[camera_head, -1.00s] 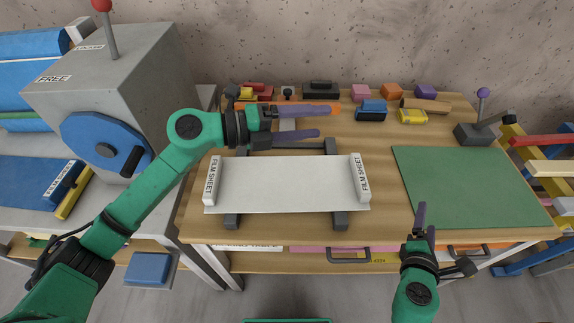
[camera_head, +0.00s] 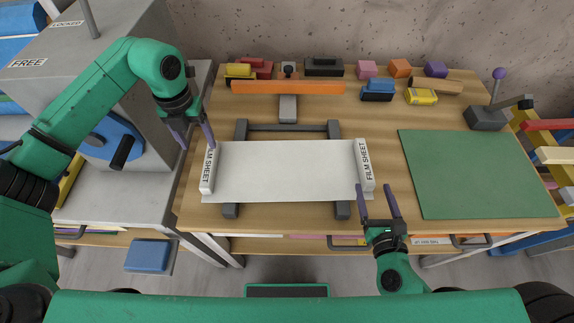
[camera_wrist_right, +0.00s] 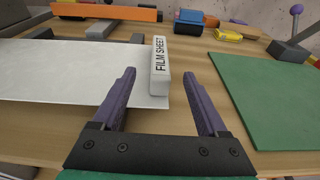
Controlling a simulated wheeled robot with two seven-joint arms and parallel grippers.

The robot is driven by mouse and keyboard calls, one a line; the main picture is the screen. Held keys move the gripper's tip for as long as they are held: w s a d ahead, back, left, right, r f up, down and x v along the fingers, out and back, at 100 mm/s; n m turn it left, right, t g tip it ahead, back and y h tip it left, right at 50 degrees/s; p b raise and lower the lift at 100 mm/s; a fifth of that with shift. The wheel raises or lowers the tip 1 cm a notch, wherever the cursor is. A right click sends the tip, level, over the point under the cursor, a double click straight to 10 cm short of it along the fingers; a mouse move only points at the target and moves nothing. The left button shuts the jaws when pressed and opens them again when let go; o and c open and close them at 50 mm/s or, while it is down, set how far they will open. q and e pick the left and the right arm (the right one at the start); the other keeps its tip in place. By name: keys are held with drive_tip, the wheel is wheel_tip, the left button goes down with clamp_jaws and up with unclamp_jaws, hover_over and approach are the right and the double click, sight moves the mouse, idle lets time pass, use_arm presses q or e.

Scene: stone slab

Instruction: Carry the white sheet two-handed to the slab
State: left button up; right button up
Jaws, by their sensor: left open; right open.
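The white sheet (camera_head: 285,170) lies flat across a dark grey rack (camera_head: 287,127) on the wooden table. It has a white end bar (camera_head: 207,170) labelled FILM SHEET at its left end and another (camera_head: 365,163) at its right end. My left gripper (camera_head: 196,145) is open, just left of and above the left bar. My right gripper (camera_head: 378,190) is open at the table's front edge, near the right bar's lower end. In the right wrist view the sheet's right bar (camera_wrist_right: 160,66) stands ahead, between and beyond the open fingers. A flat green slab (camera_head: 470,172) lies at right.
An orange bar (camera_head: 288,87) and several coloured blocks stand along the back. A lever with a purple knob (camera_head: 498,74) stands beyond the slab. A grey machine with a blue wheel (camera_head: 98,136) is at left. Bare wood separates sheet and slab.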

sight(209, 163)
use_arm(q)
wheel_tip(209, 163, down, 10)
drive_tip(key=shift+f, duration=0.2)
use_arm(e)
drive_tip(key=x, duration=1)
drive_tip(key=shift+w, duration=0.2)
use_arm(q)
drive_tip(key=shift+d, duration=0.1)
clamp_jaws()
use_arm(e)
clamp_jaws()
